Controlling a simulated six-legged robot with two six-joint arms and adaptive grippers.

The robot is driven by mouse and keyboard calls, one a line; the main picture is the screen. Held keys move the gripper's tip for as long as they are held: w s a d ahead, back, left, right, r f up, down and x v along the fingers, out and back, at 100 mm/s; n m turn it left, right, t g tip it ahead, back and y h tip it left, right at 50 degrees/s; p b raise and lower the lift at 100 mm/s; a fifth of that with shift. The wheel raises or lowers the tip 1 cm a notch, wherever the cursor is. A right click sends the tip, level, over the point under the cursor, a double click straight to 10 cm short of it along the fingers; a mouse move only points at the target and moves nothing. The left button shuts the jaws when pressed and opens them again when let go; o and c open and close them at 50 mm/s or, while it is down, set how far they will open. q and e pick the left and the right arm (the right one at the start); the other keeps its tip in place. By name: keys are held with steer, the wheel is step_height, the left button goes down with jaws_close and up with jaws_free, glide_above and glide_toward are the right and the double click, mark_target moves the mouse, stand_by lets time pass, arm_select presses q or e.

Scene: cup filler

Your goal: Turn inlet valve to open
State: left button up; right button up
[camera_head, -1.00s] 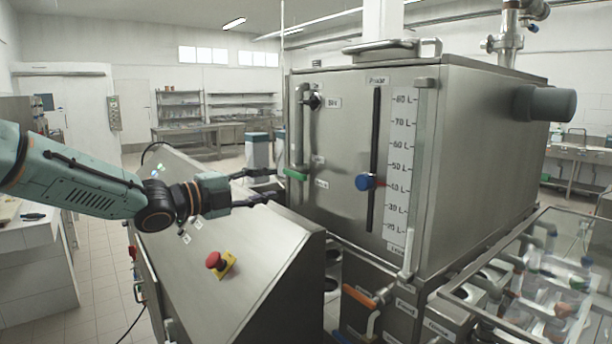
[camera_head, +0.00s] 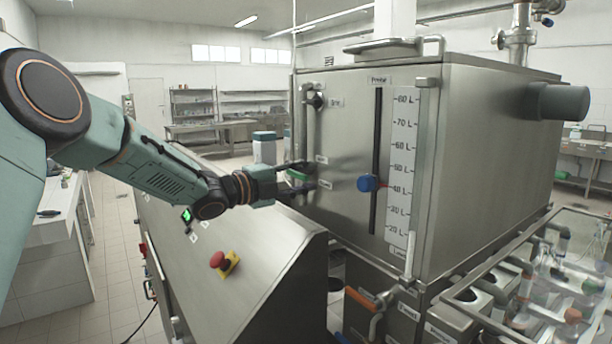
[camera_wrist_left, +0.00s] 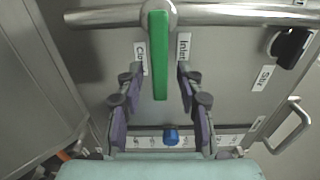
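The inlet valve's green handle (camera_wrist_left: 159,58) shows in the left wrist view, hanging off a horizontal-looking steel pipe (camera_wrist_left: 215,14), between labels partly reading "Inlet" and "Cl…". In the head view the green handle (camera_head: 297,175) shows at the tank's front left, partly behind my gripper. My left gripper (camera_head: 307,178) is open, its fingers at the handle. In the left wrist view its two fingers (camera_wrist_left: 160,82) stand on either side of the handle's free end, with gaps on both sides. My right gripper is not in view.
The steel tank (camera_head: 480,150) carries a blue knob (camera_head: 368,183) on a slot beside a litre scale. A sloped console (camera_head: 240,235) with a red emergency button (camera_head: 217,259) lies below my left arm. An orange-handled valve (camera_head: 360,300) sits below the tank.

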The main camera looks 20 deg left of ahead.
arm_select(q)
steer(key=shift+w+a, duration=0.15)
steer(key=shift+s+a, duration=0.2)
steer(key=shift+a, duration=0.2)
steer(key=shift+s+d, duration=0.1)
steer(key=shift+d, duration=0.2)
steer(key=shift+c, duration=0.5)
steer(key=shift+w+d, duration=0.2)
steer(key=shift+d, duration=0.15)
steer(key=c, duration=0.3)
steer(key=shift+w+a, duration=0.1)
steer(key=shift+a, duration=0.1)
jaws_close()
steer(key=shift+f, duration=0.1)
